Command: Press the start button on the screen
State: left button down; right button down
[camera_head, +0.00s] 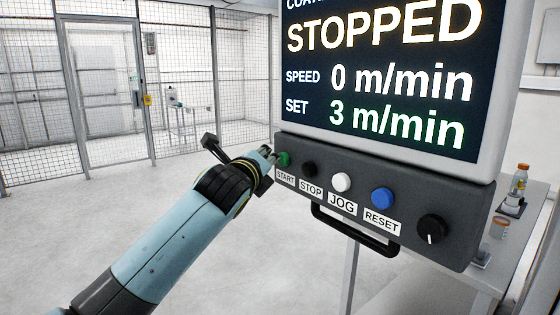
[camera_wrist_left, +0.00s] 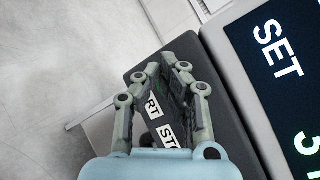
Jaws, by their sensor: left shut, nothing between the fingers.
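The screen (camera_head: 380,75) reads STOPPED, speed 0 m/min, set 3 m/min. Below it a dark panel (camera_head: 455,205) carries a row of controls. The green start button (camera_head: 283,159) is at its left end, above the START label (camera_head: 285,177). My left gripper (camera_head: 271,155) is shut and empty, its fingertips right at the green button; I cannot tell whether they touch it. My right gripper is not in view.
The black stop button (camera_head: 309,169), white jog button (camera_head: 341,182), blue reset button (camera_head: 382,198) and a black knob (camera_head: 432,228) are on the same panel. A black handle (camera_head: 355,232) juts out below. A bottle (camera_head: 519,182) stands at the right. The floor at left is clear.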

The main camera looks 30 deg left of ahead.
pick_arm(q)
jog(key=shift+w+d, duration=0.2)
jog(key=shift+w, duration=0.25)
dwell(0.4)
jog(key=shift+s, duration=0.1)
jog(key=shift+s+a+p, duration=0.35)
jog(key=shift+s+p, duration=0.3)
jog(key=shift+s, duration=0.15)
jog(key=shift+s+a+p, duration=0.25)
jog(key=shift+s+a, duration=0.1)
jog(key=shift+s, duration=0.4)
jog(key=shift+s+a+p, duration=0.3)
jog(key=shift+s, duration=0.5)
jog(key=shift+s+a+p, duration=0.25)
jog(key=shift+s+a, duration=0.1)
jog(key=shift+s, duration=0.4)
